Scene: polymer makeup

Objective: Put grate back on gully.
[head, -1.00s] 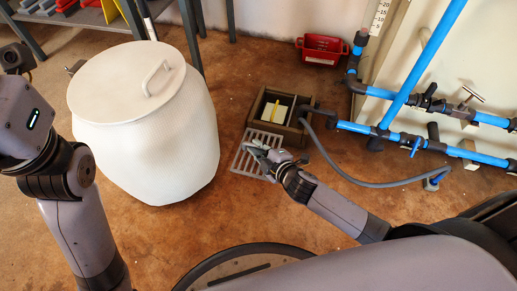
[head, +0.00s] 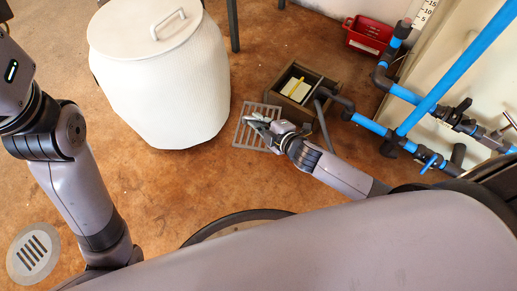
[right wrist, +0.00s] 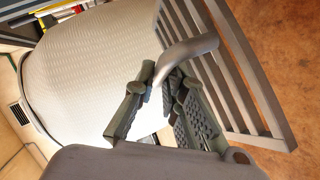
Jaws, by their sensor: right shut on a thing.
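The grey slatted grate (head: 243,134) is in front and to the left of the gully (head: 292,108), apart from it in the head view. My right gripper (head: 259,122) is shut on the grate's curved handle. In the right wrist view, the fingers (right wrist: 158,92) close around that handle, and the grate's bars (right wrist: 235,75) run beside them. I cannot tell how high the grate is above the floor. The gully is a brown box with an open top. Something pale and a yellow strip show inside it. My left arm is at the left, with its gripper out of view.
A large white lidded barrel (head: 160,95) stands left of the grate. Blue pipes (head: 415,98) and a grey hose (head: 323,128) are right of the gully. A red bin (head: 368,36) lies behind. A round slotted drain cover (head: 33,254) is at lower left.

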